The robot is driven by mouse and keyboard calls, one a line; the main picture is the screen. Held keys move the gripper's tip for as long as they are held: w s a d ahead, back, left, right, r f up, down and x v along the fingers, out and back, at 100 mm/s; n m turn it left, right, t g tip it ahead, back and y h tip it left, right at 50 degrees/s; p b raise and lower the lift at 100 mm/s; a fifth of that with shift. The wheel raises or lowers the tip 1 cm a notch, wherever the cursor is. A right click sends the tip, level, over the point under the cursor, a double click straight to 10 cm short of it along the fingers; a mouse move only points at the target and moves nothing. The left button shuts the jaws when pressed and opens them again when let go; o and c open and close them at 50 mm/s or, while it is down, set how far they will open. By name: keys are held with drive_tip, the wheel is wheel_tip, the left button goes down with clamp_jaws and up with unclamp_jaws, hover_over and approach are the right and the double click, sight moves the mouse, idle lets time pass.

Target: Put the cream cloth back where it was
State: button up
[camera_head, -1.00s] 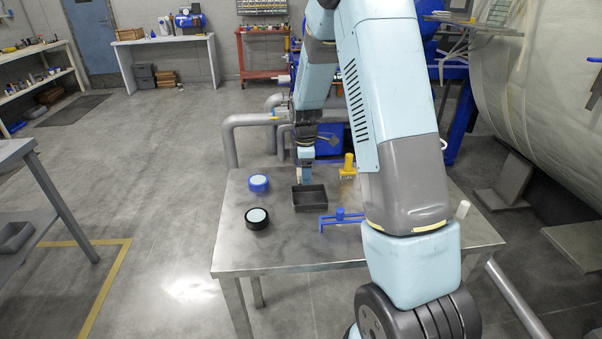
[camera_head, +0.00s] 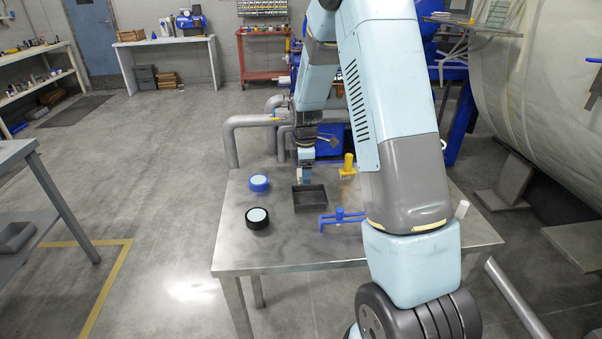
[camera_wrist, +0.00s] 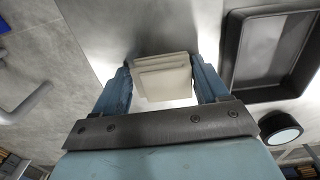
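The cream cloth (camera_wrist: 162,78) shows in the wrist view as a folded, layered pad between my fingers. My gripper (camera_wrist: 161,62) has a blue finger against each side of it and appears closed on it. In the head view my gripper (camera_head: 304,179) points down at the far edge of the metal table, just behind the dark tray (camera_head: 296,202). Only a small pale bit of the cloth shows there. I cannot tell whether the cloth touches the table. In the wrist view the tray (camera_wrist: 229,60) is to the right of the cloth and looks empty.
Grey pipes (camera_head: 231,140) stand behind the table. The table's front left is clear.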

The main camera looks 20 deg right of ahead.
drive_tip(key=shift+o, duration=1)
drive_tip(key=shift+s+f, duration=0.45)
drive_tip(key=shift+f, duration=0.25)
drive_tip(key=shift+r, duration=0.15)
drive_tip(key=shift+w+r, duration=0.1)
drive_tip(key=shift+r, duration=0.15)
wheel_tip(320, 180, up, 13)
drive_tip(key=s+r+m+t, duration=0.1)
drive_tip(key=s+r+m, duration=0.3)
drive_tip(key=s+r, duration=0.35)
drive_tip(key=s+r+m+t, duration=0.1)
drive_tip(key=s+r+m, duration=0.2)
drive_tip(key=s, duration=0.5)
drive_tip(key=s+a+r+m+t, duration=0.1)
drive_tip(key=s+r+m+t, duration=0.1)
drive_tip(key=s+m, duration=0.3)
drive_tip(key=s+r+m+t, duration=0.1)
drive_tip(key=s+r+m, duration=0.2)
drive_tip(key=s, duration=0.9)
drive_tip(key=shift+a+r+m, duration=0.3)
drive_tip(key=shift+r+m, duration=0.1)
drive_tip(key=shift+r, duration=0.35)
